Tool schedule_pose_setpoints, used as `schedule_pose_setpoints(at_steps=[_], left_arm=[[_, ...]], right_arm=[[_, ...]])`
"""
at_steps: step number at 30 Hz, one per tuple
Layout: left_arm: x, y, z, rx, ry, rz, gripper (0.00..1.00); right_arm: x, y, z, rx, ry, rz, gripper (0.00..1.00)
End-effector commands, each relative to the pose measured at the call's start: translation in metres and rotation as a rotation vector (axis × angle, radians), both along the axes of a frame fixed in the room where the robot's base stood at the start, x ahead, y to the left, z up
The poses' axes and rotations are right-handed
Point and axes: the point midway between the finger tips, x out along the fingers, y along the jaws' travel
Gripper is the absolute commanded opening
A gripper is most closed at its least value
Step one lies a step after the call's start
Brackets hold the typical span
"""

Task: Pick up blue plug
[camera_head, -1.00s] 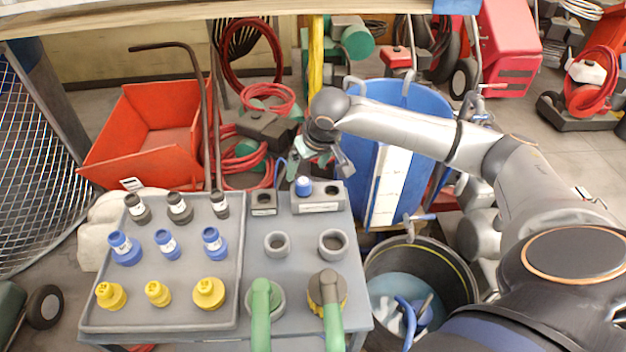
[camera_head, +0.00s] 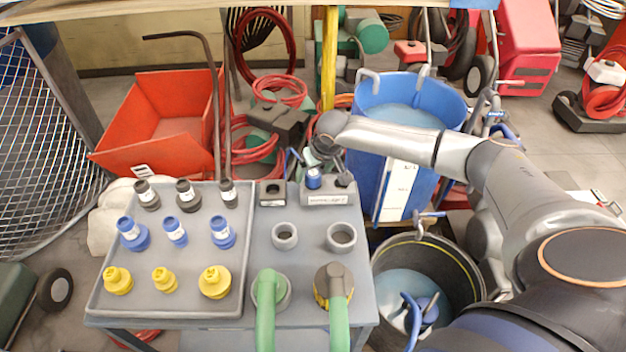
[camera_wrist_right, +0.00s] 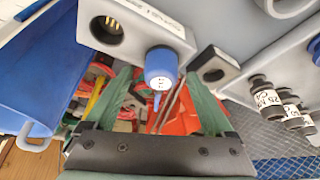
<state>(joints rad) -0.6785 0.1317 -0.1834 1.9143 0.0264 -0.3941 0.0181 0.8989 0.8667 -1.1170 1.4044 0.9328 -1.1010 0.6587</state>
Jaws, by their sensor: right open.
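A blue plug (camera_head: 313,178) with a white label stands in the left socket of a grey holder block (camera_head: 327,200) at the back of the cart. In the right wrist view the blue plug (camera_wrist_right: 160,68) shows between the two green fingers of my right gripper (camera_wrist_right: 158,80), which is open. In the head view my right gripper (camera_head: 331,165) is above and just behind the block, partly hidden by its own wrist. Whether a finger touches the plug is unclear. Three more blue plugs (camera_head: 176,232) stand in the grey tray at left. My left gripper is out of view.
The grey tray (camera_head: 235,307) also holds black-topped and yellow plugs. A small socket block (camera_head: 271,195) sits left of the holder. Two grey rings (camera_head: 285,237) and two green-handled fittings (camera_head: 265,310) are nearer. A blue bin (camera_head: 445,105) and dark bucket (camera_head: 470,275) stand at right.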

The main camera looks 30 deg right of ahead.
Motion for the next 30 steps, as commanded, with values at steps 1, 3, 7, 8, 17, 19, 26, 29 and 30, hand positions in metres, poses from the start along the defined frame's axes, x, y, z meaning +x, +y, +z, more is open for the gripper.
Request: schedule_pose_setpoints(at_steps=[1,3,7,8,17,19,26,29,30], left_arm=[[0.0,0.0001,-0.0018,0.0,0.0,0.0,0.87],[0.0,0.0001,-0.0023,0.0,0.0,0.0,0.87],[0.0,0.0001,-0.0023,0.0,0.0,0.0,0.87],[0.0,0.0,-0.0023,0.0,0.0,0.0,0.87],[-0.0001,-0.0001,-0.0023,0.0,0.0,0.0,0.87],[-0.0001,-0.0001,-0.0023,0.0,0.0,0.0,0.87],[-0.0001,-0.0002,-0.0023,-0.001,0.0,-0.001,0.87],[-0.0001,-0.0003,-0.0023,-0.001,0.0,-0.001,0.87],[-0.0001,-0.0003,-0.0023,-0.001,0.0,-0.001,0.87]], right_arm=[[0.0023,0.0013,-0.0076,0.001,0.001,0.003,0.88],[0.0046,0.0007,-0.0123,0.0,0.001,0.002,0.88],[0.0062,0.0007,-0.0157,0.001,-0.001,0.004,0.88],[0.0062,0.0008,-0.0157,0.001,-0.001,0.004,0.88],[0.0059,0.0005,-0.0153,0.0,0.0,0.002,0.69],[0.0058,0.0004,-0.0153,0.0,0.0,0.002,0.62],[0.0057,0.0003,-0.0153,0.0,0.0,0.002,0.36],[0.0057,0.0003,-0.0153,0.0,0.0,0.002,0.24],[0.0057,0.0003,-0.0153,0.0,0.0,0.002,0.2]])
